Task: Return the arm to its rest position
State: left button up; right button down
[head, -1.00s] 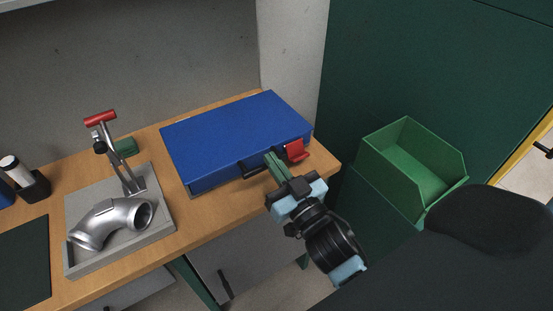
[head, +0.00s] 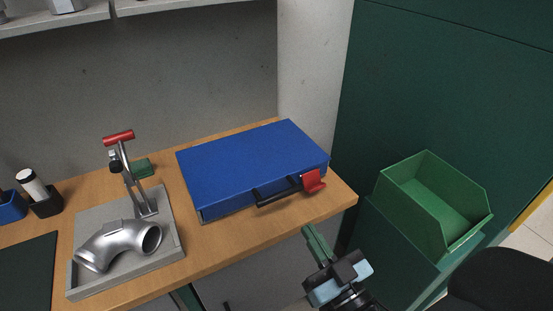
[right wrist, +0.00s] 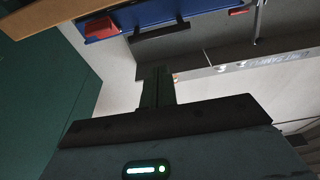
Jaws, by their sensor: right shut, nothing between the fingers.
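My right gripper (head: 317,240) is in the head view, in front of the wooden bench's front edge and clear of the blue case. Its green fingers are together with nothing between them. They show in the right wrist view (right wrist: 157,86) too, at the middle. The blue case (head: 252,165) lies shut on the bench, with a black handle (head: 277,192) and a red latch (head: 313,181) on its front side. My left gripper is not in the head view.
A metal pipe elbow (head: 112,243) lies in a grey fixture (head: 170,238) with a red-handled clamp (head: 119,138) on the wooden bench (head: 235,239). A green open bin (head: 406,204) stands right of the bench.

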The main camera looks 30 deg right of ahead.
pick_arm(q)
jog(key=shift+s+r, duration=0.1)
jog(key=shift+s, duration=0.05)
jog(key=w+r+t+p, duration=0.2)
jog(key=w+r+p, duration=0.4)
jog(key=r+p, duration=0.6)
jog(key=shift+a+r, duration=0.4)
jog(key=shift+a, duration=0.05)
pick_arm(e)
jog(key=s+f+g, duration=0.6)
jog(key=s+f, duration=0.2)
jog(key=s, duration=0.3)
jog(key=s+a+f+n+g+y, duration=0.1)
jog(key=s+f+g, duration=0.4)
jog(key=s+f, duration=0.3)
jog(key=s, duration=0.3)
jog(key=shift+s+a+n+g, duration=0.15)
jog(key=shift+a+n+g, duration=0.15)
jog(key=shift+g, duration=0.1)
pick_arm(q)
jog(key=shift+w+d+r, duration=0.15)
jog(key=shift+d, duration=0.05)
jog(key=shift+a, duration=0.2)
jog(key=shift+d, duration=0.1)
